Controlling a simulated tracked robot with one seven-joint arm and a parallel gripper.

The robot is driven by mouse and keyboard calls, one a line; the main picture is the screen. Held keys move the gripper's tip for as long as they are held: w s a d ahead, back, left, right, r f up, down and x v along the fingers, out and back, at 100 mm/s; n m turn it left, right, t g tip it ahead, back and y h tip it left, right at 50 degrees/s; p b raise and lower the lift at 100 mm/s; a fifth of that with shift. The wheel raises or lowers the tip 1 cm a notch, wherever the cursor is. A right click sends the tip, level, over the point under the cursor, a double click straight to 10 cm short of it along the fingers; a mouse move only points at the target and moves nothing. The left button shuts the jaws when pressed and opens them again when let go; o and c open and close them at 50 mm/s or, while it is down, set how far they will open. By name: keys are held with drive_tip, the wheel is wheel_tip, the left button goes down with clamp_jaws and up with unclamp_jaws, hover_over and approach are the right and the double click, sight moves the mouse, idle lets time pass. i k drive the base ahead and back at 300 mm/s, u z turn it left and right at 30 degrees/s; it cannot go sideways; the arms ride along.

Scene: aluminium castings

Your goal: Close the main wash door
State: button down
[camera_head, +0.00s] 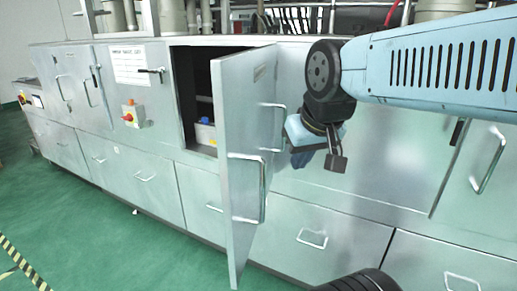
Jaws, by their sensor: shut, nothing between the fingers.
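The main wash door (242,130) is a tall grey metal panel that stands open, swung out from the cabinet front. The dark opening (195,85) shows to the left of the door. My gripper (322,160) is at the right side of the door, close to the handle on that face. Its fingers are shut with nothing between them. I cannot tell whether it touches the door or the handle.
A box with a blue part (207,132) sits inside the opening. Closed drawers (310,240) with bar handles run along below. Green floor (90,235) is free in front at left.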

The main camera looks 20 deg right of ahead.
sight(243, 83)
drive_tip(key=z, duration=0.05)
drive_tip(key=k, duration=0.95)
drive_tip(key=u, duration=0.35)
